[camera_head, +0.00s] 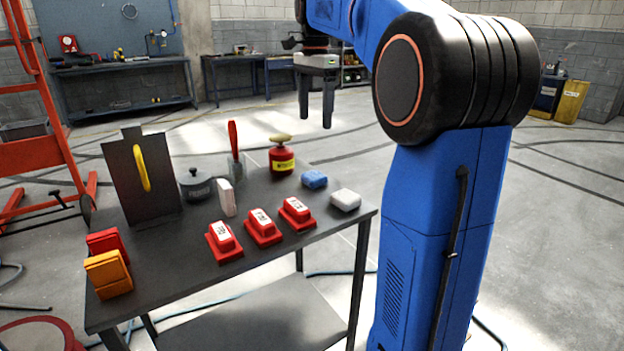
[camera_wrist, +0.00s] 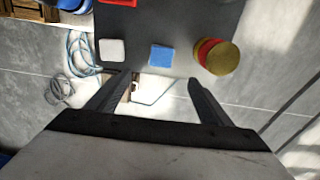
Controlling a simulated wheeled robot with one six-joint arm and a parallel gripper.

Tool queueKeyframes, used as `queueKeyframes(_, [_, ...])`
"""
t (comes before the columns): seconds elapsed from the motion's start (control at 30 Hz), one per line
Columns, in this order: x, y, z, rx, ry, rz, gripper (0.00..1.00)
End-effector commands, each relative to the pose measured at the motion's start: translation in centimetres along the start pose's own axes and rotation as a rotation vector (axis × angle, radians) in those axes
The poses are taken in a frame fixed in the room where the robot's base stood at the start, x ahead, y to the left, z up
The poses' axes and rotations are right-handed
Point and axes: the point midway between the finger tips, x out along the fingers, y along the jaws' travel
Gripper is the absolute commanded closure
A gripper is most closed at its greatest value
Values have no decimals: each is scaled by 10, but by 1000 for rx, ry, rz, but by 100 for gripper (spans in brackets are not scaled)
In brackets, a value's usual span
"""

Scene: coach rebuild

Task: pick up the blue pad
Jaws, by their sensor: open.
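The blue pad (camera_head: 314,179) is a small block lying flat on the dark table, near its back right edge in the head view. It also shows in the wrist view (camera_wrist: 161,56), near the table's edge, ahead of the fingers and between their lines. My gripper (camera_head: 316,126) is open and empty, raised well above the table and behind the pad in the head view. Its two fingers show in the wrist view (camera_wrist: 158,80), spread apart and not touching anything.
A white pad (camera_head: 345,200) lies right of the blue pad, and a red can with a yellow top (camera_head: 282,157) stands left of it. Several red blocks with white labels (camera_head: 262,226) sit nearer. A grey pot (camera_head: 195,185), a red-handled tool (camera_head: 233,140) and an upright panel (camera_head: 128,185) stand further left.

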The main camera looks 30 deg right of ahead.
Motion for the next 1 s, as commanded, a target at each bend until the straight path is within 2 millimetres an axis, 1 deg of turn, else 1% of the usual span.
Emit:
queueKeyframes(0.07, [2, -2, -2, 14, -1, 4, 27])
queueKeyframes(0.17, [11, -2, -2, 17, -2, 5, 27])
queueKeyframes(0.6, [88, -2, -2, 14, -2, 5, 27])
queueKeyframes(0.7, [104, -2, -2, 13, -2, 5, 27])
queueKeyframes(0.8, [114, -2, -2, 13, -1, 4, 27])
queueKeyframes(1.0, [124, -2, -2, 13, -1, 4, 27])
